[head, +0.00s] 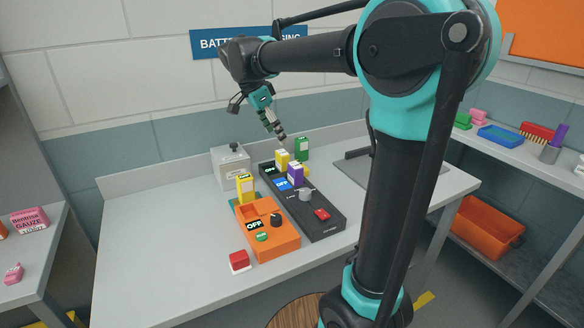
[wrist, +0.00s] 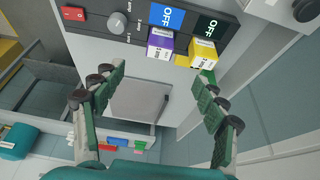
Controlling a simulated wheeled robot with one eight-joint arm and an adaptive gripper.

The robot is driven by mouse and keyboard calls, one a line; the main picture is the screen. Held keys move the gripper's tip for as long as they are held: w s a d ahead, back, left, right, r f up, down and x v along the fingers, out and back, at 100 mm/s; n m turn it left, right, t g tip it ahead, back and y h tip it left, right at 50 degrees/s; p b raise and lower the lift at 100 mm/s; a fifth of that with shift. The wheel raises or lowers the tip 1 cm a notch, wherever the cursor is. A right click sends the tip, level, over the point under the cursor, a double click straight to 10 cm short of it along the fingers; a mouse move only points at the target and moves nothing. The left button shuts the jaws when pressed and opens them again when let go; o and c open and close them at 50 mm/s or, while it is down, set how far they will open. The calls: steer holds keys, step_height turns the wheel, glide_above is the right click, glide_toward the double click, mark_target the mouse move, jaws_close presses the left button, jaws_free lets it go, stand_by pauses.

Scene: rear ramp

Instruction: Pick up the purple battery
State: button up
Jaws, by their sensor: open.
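The purple battery (head: 295,174) stands upright in the dark charging panel on the counter, close beside a yellow battery (head: 282,159). In the wrist view the purple battery (wrist: 160,44) is left of the yellow battery (wrist: 202,52), both by the panel's edge. My gripper (head: 279,136) is above and behind the batteries in the head view. In the wrist view my gripper (wrist: 158,80) is open and empty, its green-padded fingers wide apart, with the two batteries beyond the fingertips. Neither battery is held.
The dark panel (head: 326,225) has a knob and a red switch. Left of it is an orange unit (head: 282,244) with another yellow battery (head: 245,187). A green battery (head: 302,148) stands behind. The counter's left side is clear.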

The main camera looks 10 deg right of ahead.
glide_toward(293, 166)
steer(key=x, duration=0.7)
steer(key=shift+w+a, duration=0.2)
steer(key=shift+w, duration=0.15)
steer(key=shift+s+x, duration=0.15)
steer(key=shift+x, duration=1.25)
steer(key=shift+s+x, duration=0.2)
steer(key=shift+x, duration=1.2)
steer(key=shift+d, duration=0.2)
steer(key=shift+c, duration=0.4)
steer(key=c, duration=1.5)
steer(key=shift+r, duration=0.2)
